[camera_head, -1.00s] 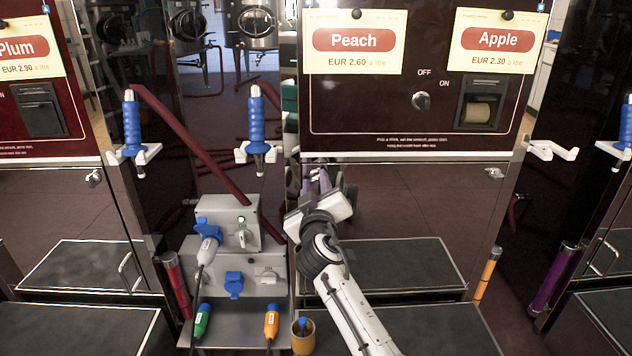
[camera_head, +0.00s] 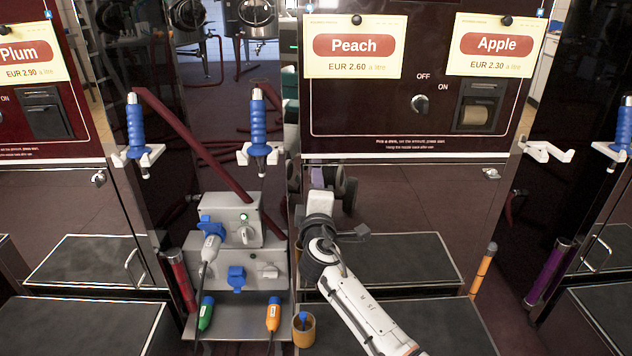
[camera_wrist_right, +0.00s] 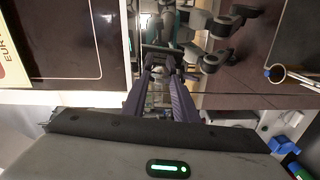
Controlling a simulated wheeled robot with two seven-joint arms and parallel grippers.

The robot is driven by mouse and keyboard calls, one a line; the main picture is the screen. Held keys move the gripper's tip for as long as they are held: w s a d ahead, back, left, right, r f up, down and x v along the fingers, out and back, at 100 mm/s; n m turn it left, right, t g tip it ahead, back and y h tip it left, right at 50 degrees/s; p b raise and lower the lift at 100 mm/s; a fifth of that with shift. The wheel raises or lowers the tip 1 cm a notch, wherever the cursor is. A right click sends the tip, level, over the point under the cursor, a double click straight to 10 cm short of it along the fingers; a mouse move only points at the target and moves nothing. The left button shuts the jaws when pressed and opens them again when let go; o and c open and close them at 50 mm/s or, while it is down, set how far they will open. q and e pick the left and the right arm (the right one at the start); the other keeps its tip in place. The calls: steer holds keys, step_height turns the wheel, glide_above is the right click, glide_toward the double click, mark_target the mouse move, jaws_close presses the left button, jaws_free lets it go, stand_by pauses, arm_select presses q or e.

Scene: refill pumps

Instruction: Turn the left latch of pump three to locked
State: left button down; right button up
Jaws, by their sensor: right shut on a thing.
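The pump with the Peach and Apple signs has a dark red upper panel (camera_head: 420,115) and a glossy lower door (camera_head: 420,205). No pump number is readable. A small silver latch (camera_head: 491,173) sits at the door's upper right. The upper left corner, where my right gripper (camera_head: 322,182) reaches, is mostly hidden by the gripper. In the right wrist view its two purple-grey fingers (camera_wrist_right: 163,72) converge on a small dark-and-metal piece at the cabinet edge, apparently the left latch. The latch's angle cannot be told. My left gripper is not in view.
Left of my right arm stand grey socket boxes (camera_head: 235,220) with a blue plug and cable. Blue nozzles (camera_head: 258,125) hang above. A dark step (camera_head: 400,262) juts out below the door.

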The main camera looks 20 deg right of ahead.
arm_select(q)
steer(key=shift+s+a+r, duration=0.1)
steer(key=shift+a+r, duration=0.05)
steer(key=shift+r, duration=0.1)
arm_select(e)
steer(key=shift+r+n, duration=0.1)
steer(key=shift+n, duration=0.5)
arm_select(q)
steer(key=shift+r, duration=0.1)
arm_select(e)
steer(key=o, duration=1.1)
steer(key=shift+c, duration=0.2)
arm_select(q)
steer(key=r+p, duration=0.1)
steer(key=p, duration=0.1)
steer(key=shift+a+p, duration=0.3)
steer(key=shift+p, duration=0.05)
arm_select(e)
steer(key=v, duration=1)
